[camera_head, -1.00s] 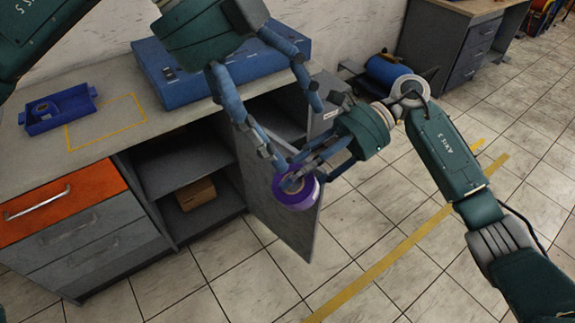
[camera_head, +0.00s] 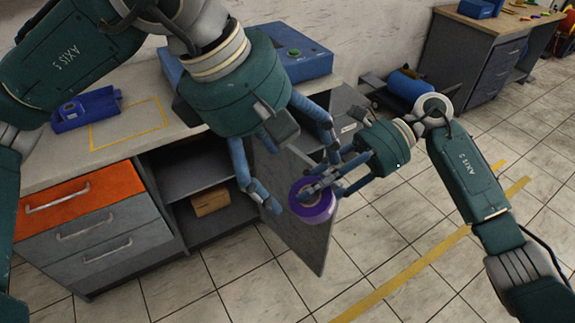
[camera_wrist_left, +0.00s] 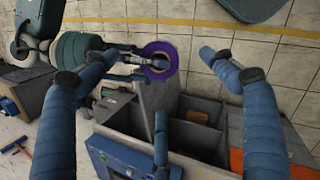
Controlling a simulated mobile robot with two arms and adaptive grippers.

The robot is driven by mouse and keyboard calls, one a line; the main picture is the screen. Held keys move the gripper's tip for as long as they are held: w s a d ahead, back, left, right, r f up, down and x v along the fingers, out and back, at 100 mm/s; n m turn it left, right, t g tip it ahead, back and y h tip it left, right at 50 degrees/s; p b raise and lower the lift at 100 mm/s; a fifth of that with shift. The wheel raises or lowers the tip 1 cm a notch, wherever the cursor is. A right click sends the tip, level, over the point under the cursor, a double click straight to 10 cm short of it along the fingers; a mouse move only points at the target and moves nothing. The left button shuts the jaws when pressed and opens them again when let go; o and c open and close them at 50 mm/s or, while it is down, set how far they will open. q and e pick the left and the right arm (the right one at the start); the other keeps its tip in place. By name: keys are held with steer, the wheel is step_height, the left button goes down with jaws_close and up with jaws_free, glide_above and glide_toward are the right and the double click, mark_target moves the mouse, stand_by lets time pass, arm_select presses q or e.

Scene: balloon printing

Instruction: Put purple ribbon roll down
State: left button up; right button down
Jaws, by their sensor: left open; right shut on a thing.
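The purple ribbon roll (camera_head: 315,207) is held in the air by my right gripper (camera_head: 318,190), in front of the open cabinet door. My right gripper is shut on it. My left gripper (camera_head: 296,194) is open and empty, just up and left of the roll in the head view. In the left wrist view the roll (camera_wrist_left: 160,60) shows between the spread left fingers, beyond them, with my right gripper reaching it from the left. Any contact between the left fingers and the roll cannot be told.
The worktop (camera_head: 75,165) carries a blue tray (camera_head: 86,108) with a small roll in it, a yellow taped rectangle (camera_head: 128,124) and a blue machine (camera_head: 300,62). Below are an orange drawer (camera_head: 80,198), an open shelf with a brown box (camera_head: 211,200), and the open door (camera_head: 305,240).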

arm_select(q)
steer(key=w+d+f+m+t, duration=0.1)
steer(key=d+f+m, duration=0.1)
steer(key=f+m, duration=0.3)
steer(key=w+d+f+m, duration=0.1)
steer(key=w+f+m, duration=0.1)
steer(key=f+m, duration=0.4)
steer(key=m, duration=0.4)
steer(key=shift+w+d+f+m+t, duration=0.2)
steer(key=shift+w+d+m+t, duration=0.05)
steer(key=shift+d+m+t, duration=0.15)
steer(key=shift+c, duration=0.6)
steer(key=c, duration=1.1)
steer(key=shift+c, duration=0.5)
arm_select(e)
steer(key=c, duration=1)
jaws_free()
steer(key=shift+c, duration=0.2)
